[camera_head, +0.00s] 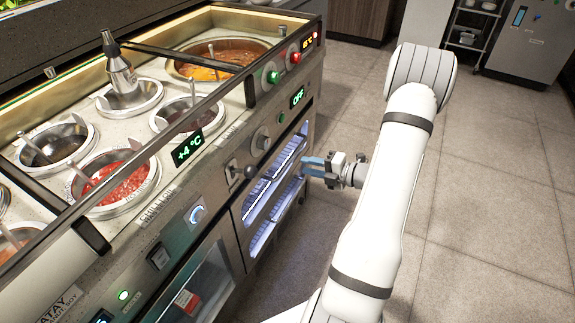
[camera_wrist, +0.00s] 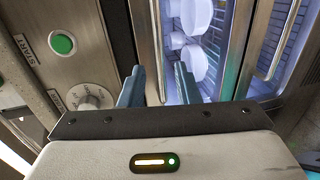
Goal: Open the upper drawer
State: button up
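The upper drawer (camera_head: 262,192) is the higher of two lit, glass-fronted drawers in the counter's front. It looks closed. In the wrist view, turned sideways, the upper drawer (camera_wrist: 216,40) shows white round containers behind its glass, and a metal bar (camera_wrist: 149,40), seemingly its handle, runs along its edge. My gripper (camera_head: 314,168) is at the drawer front's right part. In the wrist view my gripper (camera_wrist: 158,84) has its two blue fingers apart, with the bar seen between them. I cannot tell whether either finger touches it.
The lower drawer (camera_head: 262,240) lies just below, with its own handle bar (camera_wrist: 282,40). A knob (camera_wrist: 90,97) and a green start button (camera_wrist: 62,43) sit on the panel beside the fingers. Open tiled floor (camera_head: 480,230) lies to the right.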

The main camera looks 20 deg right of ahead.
aim_at(289, 161)
jog(key=b+x, duration=0.2)
jog(key=x, duration=0.5)
jog(key=shift+w+a, duration=0.15)
jog(key=shift+w, duration=0.05)
grip_shut()
